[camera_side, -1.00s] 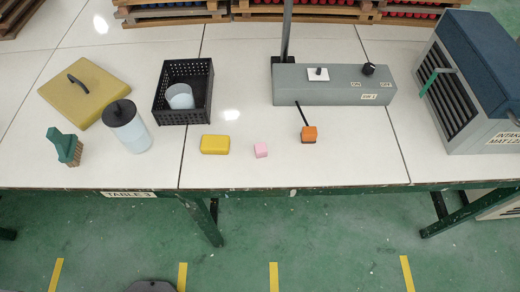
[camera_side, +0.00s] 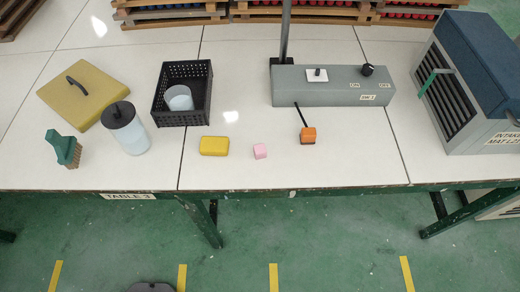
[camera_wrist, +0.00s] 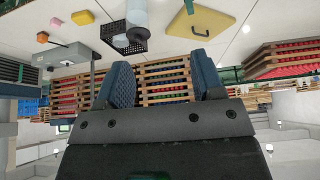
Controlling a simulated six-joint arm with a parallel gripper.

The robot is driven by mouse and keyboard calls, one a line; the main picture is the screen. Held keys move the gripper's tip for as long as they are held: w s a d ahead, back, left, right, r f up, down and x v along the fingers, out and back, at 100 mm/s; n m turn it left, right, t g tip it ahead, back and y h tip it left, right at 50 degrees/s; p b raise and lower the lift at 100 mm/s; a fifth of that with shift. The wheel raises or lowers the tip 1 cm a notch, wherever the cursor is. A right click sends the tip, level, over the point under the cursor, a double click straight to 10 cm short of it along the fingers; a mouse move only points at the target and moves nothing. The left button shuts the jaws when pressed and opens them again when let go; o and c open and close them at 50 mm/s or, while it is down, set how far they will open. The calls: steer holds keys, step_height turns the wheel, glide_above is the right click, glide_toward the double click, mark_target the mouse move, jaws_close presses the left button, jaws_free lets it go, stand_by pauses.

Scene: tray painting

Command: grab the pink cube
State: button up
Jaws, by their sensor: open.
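The small pink cube (camera_side: 260,151) sits on the white table near its front edge, between a yellow block (camera_side: 214,146) on its left and an orange block (camera_side: 308,136) on its right. It also shows small near the top left of the wrist view (camera_wrist: 56,22). My gripper (camera_wrist: 161,62) shows in the wrist view with its two blue-padded fingers spread wide and nothing between them. The cube is well away from the fingers. My gripper does not show in the side view.
A black mesh basket (camera_side: 209,91) holding a white cup, a dark-lidded jar (camera_side: 127,130), a green brush (camera_side: 64,148) and a yellow lidded tray (camera_side: 101,99) stand to the left. A grey switch box (camera_side: 335,88) lies behind. The table around the cube is clear.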

steer(key=w+d+r+m+g+h, duration=0.1)
steer(key=w+d+r+m+h, duration=0.1)
steer(key=w+d+m, duration=0.55)
steer(key=m+g+h, duration=0.2)
steer(key=m+g, duration=0.2)
steer(key=m, duration=0.4)
glide_above(255, 150)
steer(key=s+a, duration=0.1)
steer(key=a, duration=0.2)
steer(key=shift+n, duration=0.25)
steer(key=f, duration=3)
steer(key=shift+s+d, duration=0.1)
steer(key=shift+d, duration=0.1)
steer(key=shift+w+x, duration=0.2)
steer(key=shift+x, duration=1.4)
steer(key=shift+w+x, duration=0.25)
steer(key=shift+x, duration=1.3)
steer(key=shift+d+r, duration=0.15)
steer(key=c, duration=1)
